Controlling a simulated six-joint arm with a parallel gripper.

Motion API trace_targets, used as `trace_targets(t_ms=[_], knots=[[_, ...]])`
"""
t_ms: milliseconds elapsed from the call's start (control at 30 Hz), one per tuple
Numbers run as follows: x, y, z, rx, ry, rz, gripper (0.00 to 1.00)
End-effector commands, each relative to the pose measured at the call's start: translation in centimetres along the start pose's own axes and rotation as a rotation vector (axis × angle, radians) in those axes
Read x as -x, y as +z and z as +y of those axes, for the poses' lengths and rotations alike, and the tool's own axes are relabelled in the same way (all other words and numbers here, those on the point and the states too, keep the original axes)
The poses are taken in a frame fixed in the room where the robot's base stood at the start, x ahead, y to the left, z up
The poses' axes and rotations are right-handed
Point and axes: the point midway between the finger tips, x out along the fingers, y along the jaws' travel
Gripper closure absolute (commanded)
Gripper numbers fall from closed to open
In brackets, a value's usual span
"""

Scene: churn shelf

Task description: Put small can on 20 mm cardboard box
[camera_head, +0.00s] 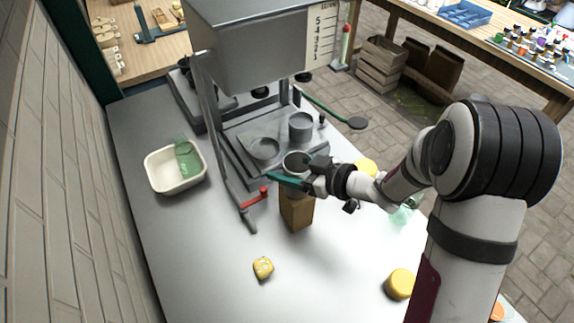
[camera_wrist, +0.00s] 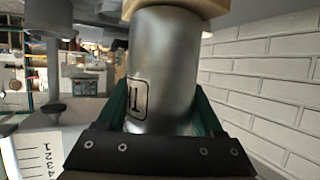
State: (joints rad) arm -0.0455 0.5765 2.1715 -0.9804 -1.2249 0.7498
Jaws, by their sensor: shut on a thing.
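The small can (camera_head: 295,160) is silver and upright, its open-looking top facing up in the head view. In the wrist view the can (camera_wrist: 165,65) is between my gripper's green fingers and shows a dark-framed label. My gripper (camera_head: 301,174) comes in from the right and is shut on the can. The brown cardboard box (camera_head: 297,210) stands upright on the metal table directly below the can. Its tan edge (camera_wrist: 180,7) shows at the can's far end in the wrist view. The gripper hides the join, so I cannot tell whether can and box touch.
A grey press (camera_head: 250,45) with more metal cups (camera_head: 300,126) stands just behind. A white tub (camera_head: 160,186) holds a green glass. A yellow block (camera_head: 263,268) and yellow cylinder (camera_head: 400,283) lie in front, with clear table between.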

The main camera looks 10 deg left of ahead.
Motion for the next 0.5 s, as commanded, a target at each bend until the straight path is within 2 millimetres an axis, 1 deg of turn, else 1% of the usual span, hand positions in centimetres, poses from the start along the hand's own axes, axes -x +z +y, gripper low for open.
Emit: trace_targets(t_ms=[167,200,333,500], knots=[[-0.12,0.32,0.0,0.0,-0.001,0.0,0.91],[-0.12,0.33,0.0,0.0,0.0,0.0,0.26],[-0.11,0.3,0.01,0.0,0.0,0.0,0.02],[-0.11,0.29,0.01,0.0,0.0,0.0,0.01]])
